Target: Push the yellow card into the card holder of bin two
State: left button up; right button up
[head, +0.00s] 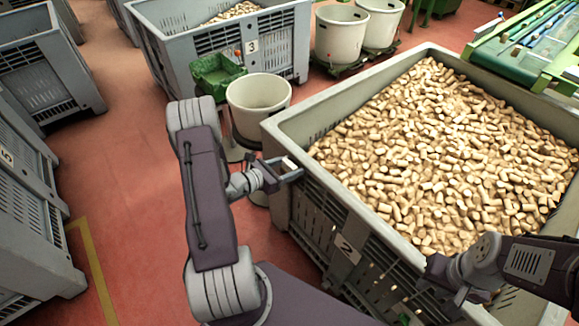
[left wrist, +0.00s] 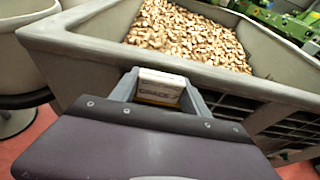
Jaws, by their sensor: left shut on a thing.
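Bin two (head: 300,200) is the large grey slatted crate full of corks, with a white "2" plate (head: 347,248) on its near side. My left gripper (head: 286,172) is shut on a small pale card (head: 289,164) beside the bin's left corner. In the left wrist view the card (left wrist: 160,88) sits between the fingers, with a whitish top, a yellowish lower part and printing that reads like "GRADE". It is in front of the bin's rim. I cannot make out the card holder. My right gripper (head: 468,293) is over the bin's near right side; its fingers are unclear.
A cream tub (head: 258,93) stands just behind my left gripper, with a green crate (head: 215,72) beyond it. Bin three (head: 180,50) is at the back. More grey bins (head: 30,200) line the left. The red floor between is clear.

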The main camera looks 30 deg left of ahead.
pick_arm(q)
jog(key=shift+f, duration=0.25)
jog(key=o, duration=1.4)
jog(key=p+v, duration=0.1)
jog(key=v, duration=0.8)
jog(key=shift+r, duration=0.1)
jog(key=shift+s+a, duration=0.1)
